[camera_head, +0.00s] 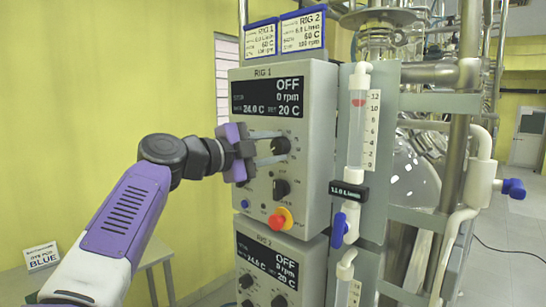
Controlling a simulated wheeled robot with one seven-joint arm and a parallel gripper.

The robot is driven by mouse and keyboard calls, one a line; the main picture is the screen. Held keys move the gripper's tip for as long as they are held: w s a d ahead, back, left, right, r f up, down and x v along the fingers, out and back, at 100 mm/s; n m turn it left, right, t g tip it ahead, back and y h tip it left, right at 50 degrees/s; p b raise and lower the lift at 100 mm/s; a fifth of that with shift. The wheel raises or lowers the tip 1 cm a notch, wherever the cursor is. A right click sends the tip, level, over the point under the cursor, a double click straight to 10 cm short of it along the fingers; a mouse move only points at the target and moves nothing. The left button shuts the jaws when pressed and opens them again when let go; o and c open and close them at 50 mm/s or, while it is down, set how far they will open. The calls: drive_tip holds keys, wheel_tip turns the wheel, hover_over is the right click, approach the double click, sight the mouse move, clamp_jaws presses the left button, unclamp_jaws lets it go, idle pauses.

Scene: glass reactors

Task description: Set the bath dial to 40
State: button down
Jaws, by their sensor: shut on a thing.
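The RIG 1 control box (316,160) is a grey panel in the middle of the head view. Its dark display (268,96) reads OFF, 0 rpm, 24.0 C and SET 20 C. My gripper (280,147) reaches in from the left. Its two fingers are shut on the upper black dial (281,146), one above and one below it. A lower black dial (281,188) sits free beneath. The small marks around the dials are too fine to read.
The RIG 2 box (268,270) is underneath. A flow tube (358,125) with a blue valve (340,230) stands close on the right. Rig cards (303,31) stand on top.

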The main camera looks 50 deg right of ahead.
drive_tip(key=m+b, duration=0.2)
drive_tip(key=m, duration=0.1)
drive_tip(key=m+b, duration=0.2)
drive_tip(key=m, duration=0.1)
drive_tip(key=shift+f+t+y+b, duration=0.2)
drive_tip(key=shift+t+y+b, duration=0.1)
drive_tip(key=shift+b, duration=0.1)
drive_tip(key=m+b, duration=0.3)
drive_tip(key=m, duration=0.2)
drive_tip(key=shift+s+r+t, duration=0.1)
drive_tip(key=shift+t, duration=0.2)
drive_tip(key=shift+m, duration=0.3)
drive_tip(key=c, duration=0.9)
unclamp_jaws()
drive_tip(key=shift+r, duration=0.1)
drive_tip(key=a+b, duration=0.1)
drive_tip(key=a, duration=0.6)
drive_tip(key=shift+a+r, duration=0.3)
drive_tip(key=shift+a, duration=0.1)
